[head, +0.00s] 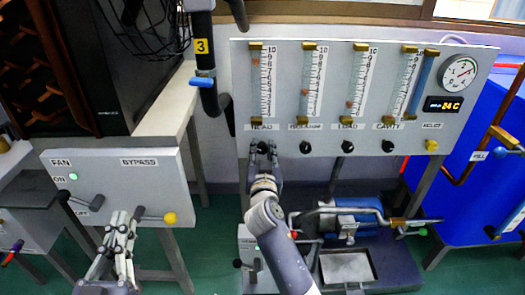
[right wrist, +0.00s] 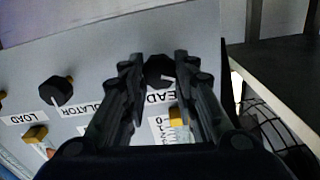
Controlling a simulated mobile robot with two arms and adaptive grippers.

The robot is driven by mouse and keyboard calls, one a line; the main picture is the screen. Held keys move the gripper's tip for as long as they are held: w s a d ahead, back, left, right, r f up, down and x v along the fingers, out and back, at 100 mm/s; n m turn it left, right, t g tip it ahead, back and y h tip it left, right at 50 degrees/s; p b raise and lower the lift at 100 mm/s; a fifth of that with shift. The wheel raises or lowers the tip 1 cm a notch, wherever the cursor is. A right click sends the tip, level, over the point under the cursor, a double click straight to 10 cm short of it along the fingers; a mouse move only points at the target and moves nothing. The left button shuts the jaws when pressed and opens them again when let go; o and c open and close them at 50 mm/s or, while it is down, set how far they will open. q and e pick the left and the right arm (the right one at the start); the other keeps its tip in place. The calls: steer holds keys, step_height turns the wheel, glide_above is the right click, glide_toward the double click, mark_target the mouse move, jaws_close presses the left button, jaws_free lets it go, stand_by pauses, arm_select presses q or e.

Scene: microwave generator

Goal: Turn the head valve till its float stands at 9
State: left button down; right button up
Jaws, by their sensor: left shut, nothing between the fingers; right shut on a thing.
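The head valve is a black knob (right wrist: 158,70) above the partly covered HEAD label (right wrist: 172,95) in the right wrist view. My right gripper (right wrist: 160,68) is shut on this knob, one finger on each side. In the head view my right gripper (head: 263,150) hides most of the knob, below the HEAD label (head: 262,127). The head flow tube (head: 256,85) is the leftmost on the panel. Its orange float (head: 256,62) stands high, around 8; the exact mark is too small to read. My left gripper (head: 126,216) is shut and empty before the FAN/BYPASS panel.
The isolator knob (head: 305,147), load knob (head: 347,146) and cavity knob (head: 388,146) lie to the right. A dial gauge (head: 459,73) and a display reading 24 C (head: 443,105) are at the panel's right. A lever with yellow knob (head: 169,218) sits near my left gripper.

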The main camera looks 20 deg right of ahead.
steer(key=o, duration=1)
arm_select(q)
steer(key=shift+a+f, duration=0.1)
steer(key=shift+f, duration=0.15)
arm_select(e)
steer(key=shift+o, duration=0.2)
arm_select(q)
steer(key=shift+r, duration=0.1)
steer(key=shift+f, duration=0.2)
arm_select(e)
steer(key=shift+m, duration=0.3)
